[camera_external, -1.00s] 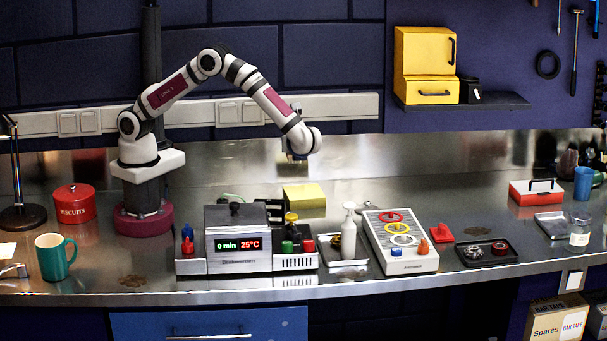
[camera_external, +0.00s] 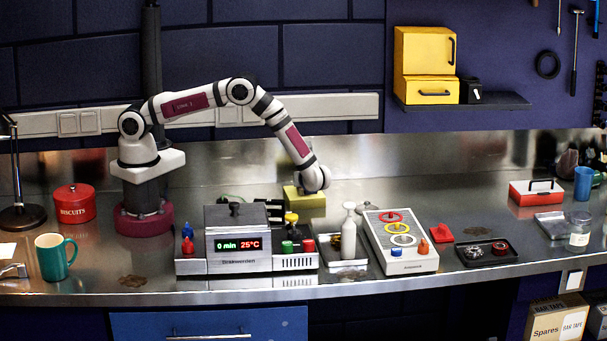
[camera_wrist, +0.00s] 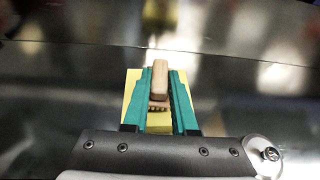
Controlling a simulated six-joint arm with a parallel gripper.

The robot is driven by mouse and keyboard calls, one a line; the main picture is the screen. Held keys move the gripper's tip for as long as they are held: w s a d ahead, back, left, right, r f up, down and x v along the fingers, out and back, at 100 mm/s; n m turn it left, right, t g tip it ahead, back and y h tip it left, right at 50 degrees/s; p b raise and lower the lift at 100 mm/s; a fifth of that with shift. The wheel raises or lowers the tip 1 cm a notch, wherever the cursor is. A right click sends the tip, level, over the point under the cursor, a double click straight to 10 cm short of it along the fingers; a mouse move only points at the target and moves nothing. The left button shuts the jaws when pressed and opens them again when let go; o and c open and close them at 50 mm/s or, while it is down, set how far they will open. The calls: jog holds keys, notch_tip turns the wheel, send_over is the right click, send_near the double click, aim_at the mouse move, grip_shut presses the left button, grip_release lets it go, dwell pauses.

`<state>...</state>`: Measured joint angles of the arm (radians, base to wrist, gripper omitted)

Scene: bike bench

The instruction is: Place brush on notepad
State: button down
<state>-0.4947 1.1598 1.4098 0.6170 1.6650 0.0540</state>
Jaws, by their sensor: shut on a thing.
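A small wooden brush (camera_wrist: 160,80) with a row of bristles shows in the wrist view. My gripper (camera_wrist: 165,88) is shut on it, with a teal finger on each side. The yellow notepad (camera_wrist: 133,86) lies below the brush and fingers in that view, partly hidden by them. In the external view the notepad (camera_external: 311,201) lies on the bench behind the grey display device, with my wrist low over it. The brush cannot be made out there. I cannot tell whether the brush touches the notepad.
The grey display device (camera_external: 238,222) and a white spray bottle (camera_external: 348,232) stand in front of the notepad. A board with coloured rings (camera_external: 403,255) is to the right.

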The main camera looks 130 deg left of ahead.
jog(key=c, duration=0.7)
grip_release()
jog(key=shift+f, duration=0.1)
